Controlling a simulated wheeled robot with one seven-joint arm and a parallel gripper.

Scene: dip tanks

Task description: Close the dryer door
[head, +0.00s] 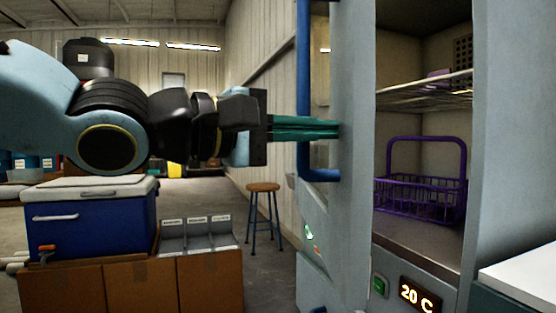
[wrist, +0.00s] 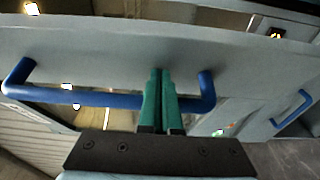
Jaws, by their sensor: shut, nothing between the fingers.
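The dryer door (head: 350,200) stands open in the head view, seen nearly edge-on, left of the dryer's opening. Its blue handle (head: 303,60) is on the outer face, and the handle also shows across the wrist view (wrist: 100,98). My gripper (head: 336,129) has its green fingers closed together, pointing at the door's outer face. In the wrist view the fingertips (wrist: 162,70) lie against or very near the door panel, near the handle's right post. The fingers cross in front of the handle bar without holding it. Exact contact is hard to tell.
Inside the dryer are a purple wire basket (head: 420,195) and a wire shelf (head: 425,91). A 20 C display (head: 416,296) sits below the opening. A stool (head: 263,188), a blue cooler (head: 90,222) and cardboard boxes (head: 130,287) stand left of the door.

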